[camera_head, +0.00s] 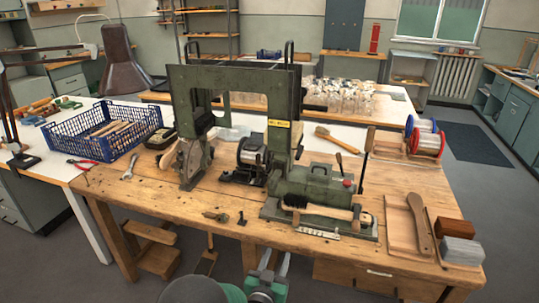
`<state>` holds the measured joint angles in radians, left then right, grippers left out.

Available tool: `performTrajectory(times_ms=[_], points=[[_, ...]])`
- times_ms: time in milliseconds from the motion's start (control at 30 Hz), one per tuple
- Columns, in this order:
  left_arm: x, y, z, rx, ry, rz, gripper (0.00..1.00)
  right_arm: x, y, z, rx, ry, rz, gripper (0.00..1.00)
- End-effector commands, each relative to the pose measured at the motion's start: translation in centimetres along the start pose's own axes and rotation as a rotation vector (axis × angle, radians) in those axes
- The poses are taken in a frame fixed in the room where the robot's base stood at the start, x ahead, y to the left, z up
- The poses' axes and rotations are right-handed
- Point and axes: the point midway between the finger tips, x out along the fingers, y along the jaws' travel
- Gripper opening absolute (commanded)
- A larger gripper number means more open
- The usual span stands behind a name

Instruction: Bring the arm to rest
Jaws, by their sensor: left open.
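My left gripper (274,262) shows at the bottom centre, below the front edge of the wooden workbench (150,200). Its two fingers point up in the picture and stand apart, with nothing seen between them. My right gripper is not in view. The green tufting machine (285,130) stands on the bench beyond my left gripper. A brush with dark bristles and a wooden handle (325,208) lies in front of the machine's green motor housing.
A blue crate (95,135) with wooden pieces stands at the left, with red pliers (82,163) and a wrench (131,166) near it. Red and blue wire spools (425,140) stand at the right. A wooden tray (407,225) and two blocks (460,250) lie near the right front corner.

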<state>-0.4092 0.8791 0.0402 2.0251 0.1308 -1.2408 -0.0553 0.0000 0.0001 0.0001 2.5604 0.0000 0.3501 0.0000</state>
Motion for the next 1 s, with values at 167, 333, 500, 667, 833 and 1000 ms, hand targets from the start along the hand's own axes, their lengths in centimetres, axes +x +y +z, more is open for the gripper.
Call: performTrajectory(times_ms=[167, 333, 500, 667, 833, 1000], points=[[-6.0, -7.6, -3.9, -0.032, -0.393, -0.087, 0.42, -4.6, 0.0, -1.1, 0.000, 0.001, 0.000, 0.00], [-19.7, -13.0, -4.5, -0.114, -0.853, -0.186, 0.42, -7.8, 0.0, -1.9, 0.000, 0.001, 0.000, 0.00], [-30.4, -13.9, -4.7, -0.189, -1.140, -0.243, 0.42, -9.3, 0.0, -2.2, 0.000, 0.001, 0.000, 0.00], [-33.8, -13.8, -4.5, -0.215, -1.230, -0.258, 0.42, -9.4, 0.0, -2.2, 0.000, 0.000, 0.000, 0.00], [-33.8, -13.8, -4.4, -0.215, -1.233, -0.256, 0.42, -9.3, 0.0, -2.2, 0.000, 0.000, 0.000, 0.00], [-33.8, -13.8, -4.4, -0.215, -1.231, -0.256, 0.42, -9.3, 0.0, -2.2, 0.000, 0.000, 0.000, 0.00]])
